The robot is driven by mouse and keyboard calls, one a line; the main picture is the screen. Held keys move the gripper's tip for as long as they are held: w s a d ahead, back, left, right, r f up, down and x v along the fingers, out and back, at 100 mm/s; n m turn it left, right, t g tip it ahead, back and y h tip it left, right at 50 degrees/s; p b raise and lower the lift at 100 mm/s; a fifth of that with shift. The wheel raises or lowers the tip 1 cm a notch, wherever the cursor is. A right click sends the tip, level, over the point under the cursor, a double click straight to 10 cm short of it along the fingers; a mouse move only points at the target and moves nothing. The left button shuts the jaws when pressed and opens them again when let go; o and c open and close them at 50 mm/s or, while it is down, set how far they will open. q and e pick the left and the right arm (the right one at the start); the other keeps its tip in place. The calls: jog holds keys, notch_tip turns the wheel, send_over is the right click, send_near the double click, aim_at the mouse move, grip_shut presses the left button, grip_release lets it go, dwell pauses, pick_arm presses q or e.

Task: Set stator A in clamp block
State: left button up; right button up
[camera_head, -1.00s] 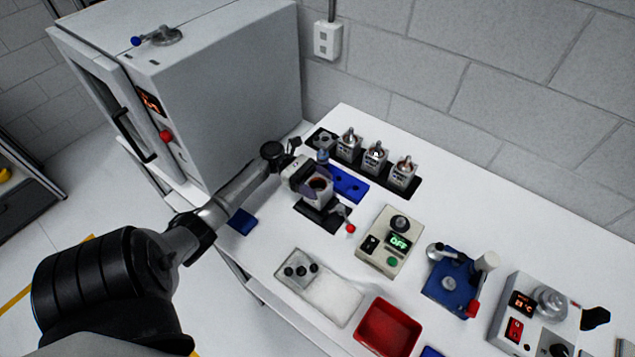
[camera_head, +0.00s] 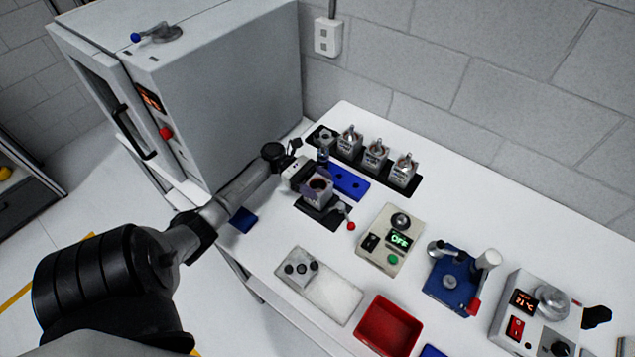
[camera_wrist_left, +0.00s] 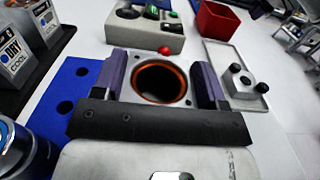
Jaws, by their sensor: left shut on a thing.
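Stator A (camera_head: 320,186) is a light grey square block with a round bore ringed in copper. In the left wrist view the stator (camera_wrist_left: 161,82) sits between the two purple-lined fingers of my left gripper (camera_wrist_left: 160,84). In the head view my left gripper (camera_head: 312,188) is shut on it, over the dark clamp block (camera_head: 325,217). The clamp block has a lever with a red knob (camera_head: 351,226) on its right. The stator's underside is hidden, so I cannot tell whether it rests fully in the block. My right gripper is not in view.
A blue plate with holes (camera_head: 350,183) lies just behind the clamp block. A black rack with several similar units (camera_head: 375,157) stands farther back. A grey box with a green OFF display (camera_head: 391,240) stands to the right, and a red bin (camera_head: 388,326) is in front. A large cabinet (camera_head: 215,90) rises at left.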

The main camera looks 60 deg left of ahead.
pick_arm(q)
jog(key=shift+f, duration=0.2)
dwell(0.5)
jog(key=shift+f, duration=0.1)
jog(key=shift+f+b, duration=0.3)
jog(key=shift+f, duration=0.2)
jog(key=o, duration=1.2)
jog(key=shift+o, duration=0.9)
jog(key=shift+o, duration=0.4)
jog(key=shift+r, duration=0.1)
